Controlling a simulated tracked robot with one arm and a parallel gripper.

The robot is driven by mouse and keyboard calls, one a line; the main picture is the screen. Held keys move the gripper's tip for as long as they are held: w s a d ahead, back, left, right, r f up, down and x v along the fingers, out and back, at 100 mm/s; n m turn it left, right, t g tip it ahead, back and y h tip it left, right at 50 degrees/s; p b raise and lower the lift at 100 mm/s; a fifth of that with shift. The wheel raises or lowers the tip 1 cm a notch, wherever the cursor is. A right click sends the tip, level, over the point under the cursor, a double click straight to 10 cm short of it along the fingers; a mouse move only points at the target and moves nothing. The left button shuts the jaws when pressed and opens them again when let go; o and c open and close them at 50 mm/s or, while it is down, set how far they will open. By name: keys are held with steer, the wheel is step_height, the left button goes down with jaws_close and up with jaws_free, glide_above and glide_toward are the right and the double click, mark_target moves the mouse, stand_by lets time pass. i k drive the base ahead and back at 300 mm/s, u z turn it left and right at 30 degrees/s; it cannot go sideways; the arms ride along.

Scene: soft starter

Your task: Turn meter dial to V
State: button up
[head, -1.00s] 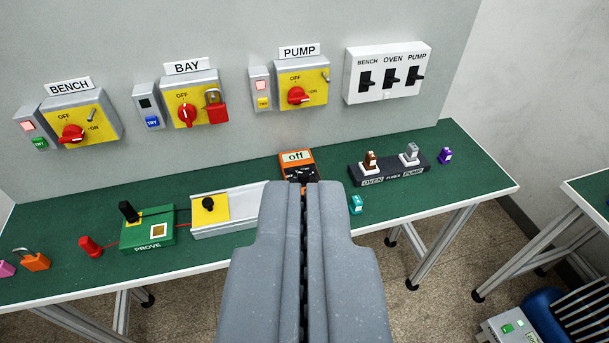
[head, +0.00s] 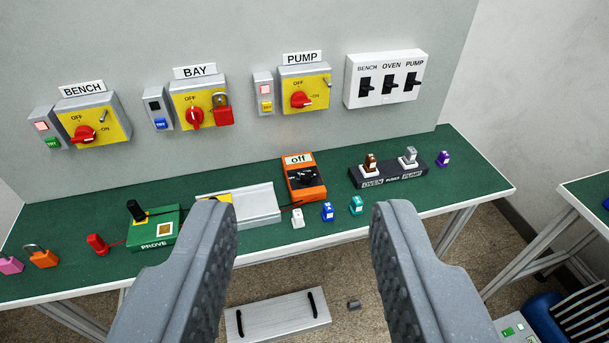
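The orange meter (head: 303,190) lies on the green bench (head: 470,188), right of centre. Its display (head: 298,159) reads "off". Its black dial (head: 304,178) sits in the middle of its face; the dial's markings are too small to read. My gripper (head: 304,222) is open and empty, its two grey fingers spread wide in the foreground. The meter shows between and beyond the fingers, and the gripper appears apart from it.
Small white (head: 297,218), blue (head: 328,212) and teal (head: 356,205) pieces stand near the meter at the front edge. A grey tray (head: 256,204) and the green PROVE box (head: 153,228) are to the left. A fuse strip (head: 390,173) is to the right. Switch boxes hang on the wall behind.

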mark_target(306, 176)
steer(key=u, duration=0.25)
steer(key=i, duration=0.9)
steer(key=z, duration=0.35)
